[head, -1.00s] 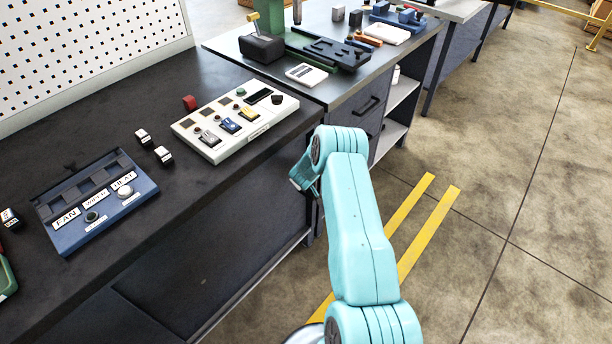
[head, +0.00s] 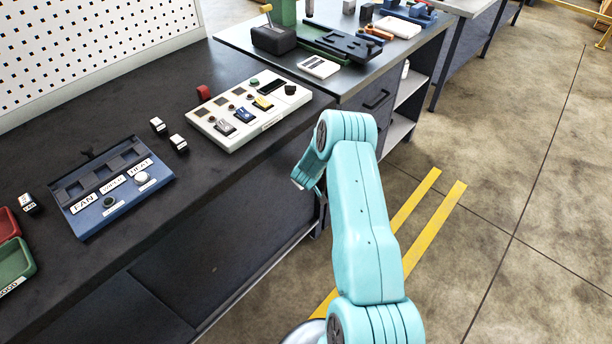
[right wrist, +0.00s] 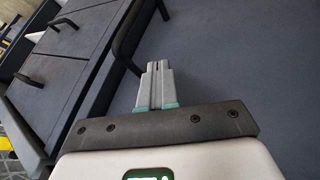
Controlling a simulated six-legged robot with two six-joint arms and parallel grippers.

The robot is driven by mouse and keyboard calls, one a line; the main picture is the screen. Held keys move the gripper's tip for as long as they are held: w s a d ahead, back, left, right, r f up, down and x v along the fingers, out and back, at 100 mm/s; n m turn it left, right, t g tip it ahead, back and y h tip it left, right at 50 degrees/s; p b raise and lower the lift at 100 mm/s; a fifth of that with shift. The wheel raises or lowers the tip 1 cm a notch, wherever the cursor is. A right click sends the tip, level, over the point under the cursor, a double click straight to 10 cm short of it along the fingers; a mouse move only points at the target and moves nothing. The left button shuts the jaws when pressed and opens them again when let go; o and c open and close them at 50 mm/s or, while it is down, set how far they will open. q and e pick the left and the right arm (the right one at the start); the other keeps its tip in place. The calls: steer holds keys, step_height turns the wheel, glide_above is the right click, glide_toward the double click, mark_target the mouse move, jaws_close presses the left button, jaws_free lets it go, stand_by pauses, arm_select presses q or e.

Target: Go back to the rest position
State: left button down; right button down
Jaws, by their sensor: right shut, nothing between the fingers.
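My right arm stands in the middle of the head view, over the floor in front of the dark workbench (head: 60,150). Its wrist is folded toward the bench's front edge, and the gripper's fingers are mostly hidden there. In the right wrist view my right gripper (right wrist: 158,72) has its two fingers together with nothing between them. Dark drawer fronts with black handles (right wrist: 128,40) lie beyond it. My left gripper is not in any view.
On the bench are a blue panel (head: 128,208) labelled FAN and HEAT, a white switch panel (head: 222,148), small loose blocks (head: 178,143), and red and green trays (head: 14,262). A second bench (head: 345,88) stands behind. The floor at right is clear.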

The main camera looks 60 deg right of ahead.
steer(key=v, duration=0.7)
steer(key=w+a+n+t+y, duration=0.1)
steer(key=w+a+n, duration=0.1)
steer(key=w+a, duration=0.55)
steer(key=w+a+f+n+y, duration=0.1)
steer(key=a+f+n+y, duration=0.1)
steer(key=a, duration=0.9)
steer(key=w+a+f+n+y, duration=0.1)
steer(key=a+f+n+y, duration=0.15)
steer(key=a, duration=0.75)
steer(key=s+a+f+m+g+y, duration=0.1)
steer(key=s+a+m+g+y, duration=0.3)
steer(key=s+a, duration=1.4)
steer(key=shift+s+a+y, duration=0.4)
steer(key=shift+a+y, duration=0.45)
steer(key=shift+a, duration=0.35)
